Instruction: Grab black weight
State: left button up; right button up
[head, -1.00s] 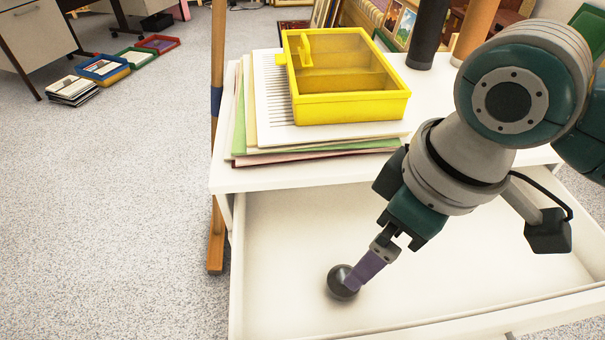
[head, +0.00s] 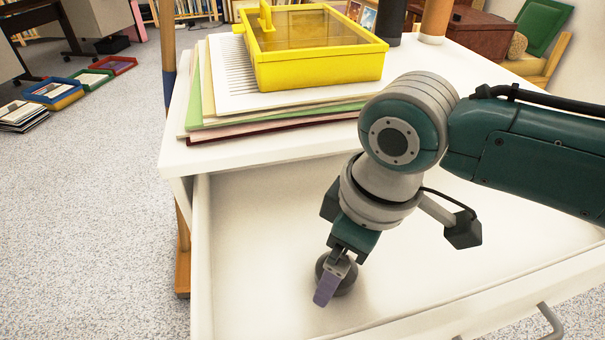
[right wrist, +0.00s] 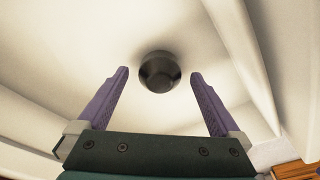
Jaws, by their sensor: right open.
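The black weight (right wrist: 159,72) is a small dark round piece on the white floor of an open drawer (head: 260,230). In the right wrist view it sits just beyond and between the two purple fingertips, with clear space on both sides. In the head view the weight (head: 347,284) is partly hidden behind my right gripper (head: 326,292). My right gripper (right wrist: 159,76) is open and empty, pointing down at the weight inside the drawer. My left gripper is not in view.
The drawer's front wall and handle (head: 552,322) lie at the near right. Above the drawer, the white top holds stacked papers (head: 205,105) and a yellow box (head: 318,70). The rest of the drawer floor is bare.

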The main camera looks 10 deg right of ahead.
jog(key=shift+a+f, duration=0.1)
jog(key=shift+f, duration=0.5)
jog(key=shift+w+r, duration=0.1)
jog(key=shift+c, duration=0.5)
grip_shut()
